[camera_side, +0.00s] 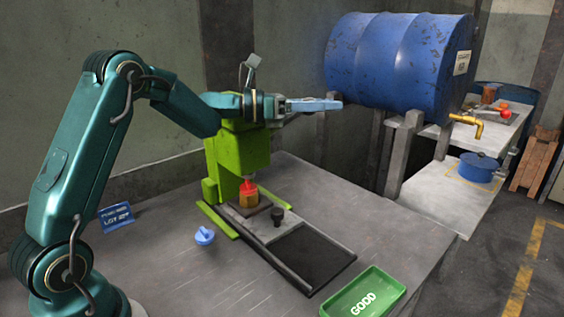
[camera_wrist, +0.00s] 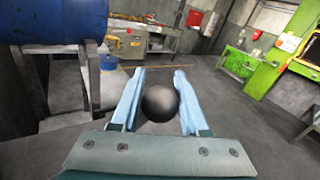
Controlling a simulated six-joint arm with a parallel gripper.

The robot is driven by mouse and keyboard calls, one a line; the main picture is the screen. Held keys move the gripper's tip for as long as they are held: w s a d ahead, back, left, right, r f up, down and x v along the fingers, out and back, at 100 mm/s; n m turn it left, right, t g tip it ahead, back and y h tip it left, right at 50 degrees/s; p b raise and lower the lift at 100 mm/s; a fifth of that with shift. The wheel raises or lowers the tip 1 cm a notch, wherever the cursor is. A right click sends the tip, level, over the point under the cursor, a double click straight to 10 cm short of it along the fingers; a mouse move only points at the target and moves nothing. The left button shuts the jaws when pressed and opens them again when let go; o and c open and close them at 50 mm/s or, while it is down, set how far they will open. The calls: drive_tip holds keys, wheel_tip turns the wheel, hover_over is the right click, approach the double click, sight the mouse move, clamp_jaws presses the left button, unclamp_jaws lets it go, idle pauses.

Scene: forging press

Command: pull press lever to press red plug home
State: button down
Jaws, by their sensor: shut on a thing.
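The green press (camera_side: 240,150) stands on the grey table. The red plug (camera_side: 248,187) sits upright under the press head, on top of a brass-coloured part (camera_side: 249,200); how deep it sits is hard to tell. My gripper (camera_side: 338,104) is level at the height of the press top, pointing right toward the blue drum. In the wrist view, my gripper (camera_wrist: 158,95) has its two blue fingers on either side of a dark round knob (camera_wrist: 160,103), which appears to be the lever's end, and it is shut on it.
The blue drum (camera_side: 400,60) lies on a stand beyond the gripper. A green tray marked GOOD (camera_side: 345,309) is at the table's front right. A black knob (camera_side: 278,214) stands on the press slide. A blue piece (camera_side: 204,236) and blue sign (camera_side: 116,217) are at left.

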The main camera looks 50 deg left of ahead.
wheel_tip(320, 180, down, 10)
drive_tip(key=d+m+g+y, duration=0.2)
drive_tip(key=m+y, duration=0.1)
drive_tip(key=m, duration=0.1)
drive_tip(key=shift+d, duration=0.4)
drive_tip(key=shift+f, duration=0.1)
drive_tip(key=c, duration=0.6)
unclamp_jaws()
drive_tip(key=shift+c, duration=0.2)
drive_tip(key=shift+o, duration=1)
drive_tip(key=shift+d+m, duration=0.1)
drive_tip(key=shift+m, duration=0.2)
